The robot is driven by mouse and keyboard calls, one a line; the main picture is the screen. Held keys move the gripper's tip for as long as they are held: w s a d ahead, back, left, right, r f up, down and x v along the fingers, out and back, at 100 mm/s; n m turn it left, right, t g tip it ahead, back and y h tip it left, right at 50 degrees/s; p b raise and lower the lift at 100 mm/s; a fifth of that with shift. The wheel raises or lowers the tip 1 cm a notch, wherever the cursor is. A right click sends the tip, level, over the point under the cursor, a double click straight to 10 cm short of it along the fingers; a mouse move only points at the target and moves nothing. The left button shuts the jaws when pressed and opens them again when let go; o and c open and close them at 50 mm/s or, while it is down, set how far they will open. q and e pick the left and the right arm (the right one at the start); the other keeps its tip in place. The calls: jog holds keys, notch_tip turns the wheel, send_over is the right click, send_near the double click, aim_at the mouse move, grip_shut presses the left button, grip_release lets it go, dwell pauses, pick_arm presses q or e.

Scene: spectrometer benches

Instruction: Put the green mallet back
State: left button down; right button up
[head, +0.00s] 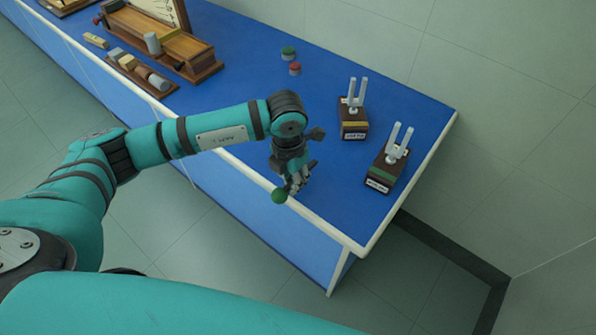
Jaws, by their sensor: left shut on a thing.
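The green mallet shows its round green head (279,196) just beyond the front edge of the blue bench, at the lower left of my left gripper. My left gripper (295,182) is shut on the mallet and holds it near the bench's front edge. The fingers hide most of the handle. A small round green-topped piece (288,52) stands further back on the bench, with a similar red-topped piece (295,69) beside it. Both are apart from the gripper. My right gripper is not in view.
Two tuning forks on wooden boxes stand at the right, one further back (353,128) and one nearer (382,175). Wooden apparatus (165,45) and a rack of blocks (140,75) stand at the left. The blue bench top (240,75) is clear around the round pieces.

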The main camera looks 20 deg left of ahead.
pick_arm(q)
jog(key=w, duration=0.3)
jog(key=shift+w+f+p, duration=0.1)
jog(key=shift+w+p, duration=0.25)
jog(key=shift+w, duration=0.05)
notch_tip(320, 180, down, 3)
jog(key=shift+s+r+p, duration=0.1)
jog(key=shift+r+p, duration=0.1)
jog(key=shift+p, duration=0.5)
jog(key=shift+f, duration=0.55)
jog(key=shift+f, duration=0.1)
jog(key=c, duration=1.8)
grip_release()
jog(key=shift+f, duration=0.1)
jog(key=o, duration=0.5)
jog(key=shift+c, duration=0.2)
